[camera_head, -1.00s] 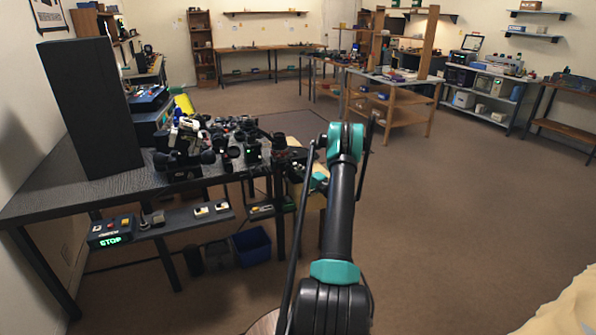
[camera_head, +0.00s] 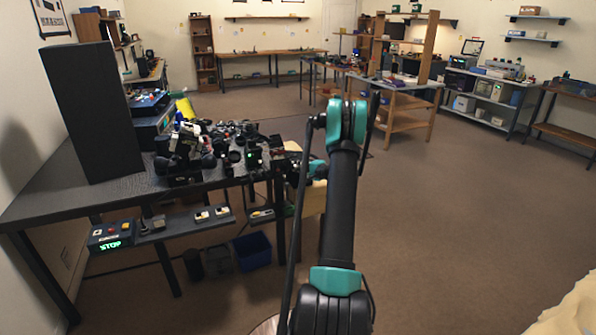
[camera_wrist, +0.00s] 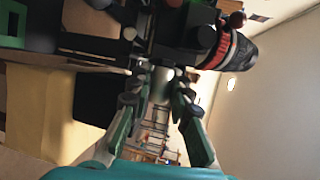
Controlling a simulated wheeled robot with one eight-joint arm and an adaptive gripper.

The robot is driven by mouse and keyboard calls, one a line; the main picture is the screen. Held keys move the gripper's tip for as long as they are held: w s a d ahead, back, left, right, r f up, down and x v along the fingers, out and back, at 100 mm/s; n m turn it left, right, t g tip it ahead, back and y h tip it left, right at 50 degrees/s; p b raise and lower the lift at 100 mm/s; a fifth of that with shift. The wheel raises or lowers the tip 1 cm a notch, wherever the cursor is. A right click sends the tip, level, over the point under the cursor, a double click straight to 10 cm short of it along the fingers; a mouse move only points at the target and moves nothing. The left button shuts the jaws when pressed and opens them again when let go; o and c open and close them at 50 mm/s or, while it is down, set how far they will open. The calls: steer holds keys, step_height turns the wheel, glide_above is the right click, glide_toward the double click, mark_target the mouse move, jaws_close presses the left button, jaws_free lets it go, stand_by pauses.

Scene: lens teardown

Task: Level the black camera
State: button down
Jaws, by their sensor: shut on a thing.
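In the wrist view a black camera body (camera_wrist: 185,32) with a red-banded black lens (camera_wrist: 232,52) fills the top, just beyond my fingers. It appears tilted in this rolled view. My gripper (camera_wrist: 158,88) has its two fingers drawn in around a small greyish part below that body. The fingertips and their contact are dark and blurred; the held part seems to belong to the black camera. In the head view my gripper is mostly hidden by my arm, at the right end of the black table (camera_head: 45,190). Several dark cameras and lenses crowd that table.
A tall black panel (camera_head: 92,110) stands on the table's left. Cameras and lens parts (camera_head: 185,150) lie close together to its right. A lower shelf holds a box with a lit STOP sign (camera_head: 110,236). A blue bin (camera_head: 252,250) is below.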

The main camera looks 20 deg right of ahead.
steer(key=shift+w+r+m+g+h, duration=0.35)
steer(key=shift+w+r+m+g, duration=0.25)
steer(key=shift+w+g, duration=1.05)
steer(key=shift+w+r+m+g+h, duration=0.4)
steer(key=shift+w+g, duration=0.5)
steer(key=shift+g, duration=1.4)
steer(key=shift+w+r+m+g+h, duration=0.25)
steer(key=shift+w+r+m+g, duration=0.45)
steer(key=shift+w+g, duration=0.95)
steer(key=shift+s+g, duration=0.25)
steer(key=shift+g, duration=0.25)
steer(key=c, duration=1.4)
jaws_free()
steer(key=shift+r, duration=0.1)
steer(key=v, duration=1.2)
